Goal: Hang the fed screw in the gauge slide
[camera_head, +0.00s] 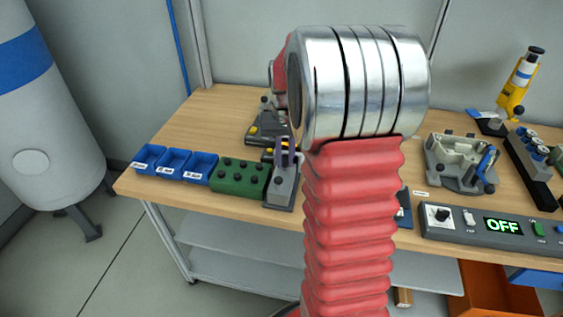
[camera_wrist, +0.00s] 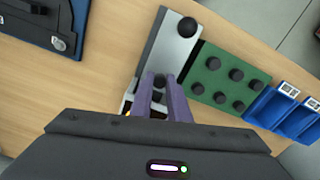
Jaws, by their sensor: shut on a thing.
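My gripper (camera_wrist: 162,88) has its purple fingers closed on a small dark screw (camera_wrist: 160,81), of which mostly the round head shows between the fingertips. The gripper is over the near end of a silver metal slide plate (camera_wrist: 172,52), which has a black knob at its far end. I cannot tell whether the screw touches the plate. In the head view the purple fingertips (camera_head: 286,152) are just above the silver plate (camera_head: 284,190), beside the green block, and my arm hides much of the gripper.
A green block (camera_wrist: 209,81) with several black knobs adjoins the plate, then blue labelled bins (camera_head: 173,163). A black device with yellow parts (camera_head: 264,123) stands behind. A dark blue board (camera_wrist: 72,42) lies left in the wrist view. A grey fixture (camera_head: 455,160) and control box (camera_head: 490,228) are right.

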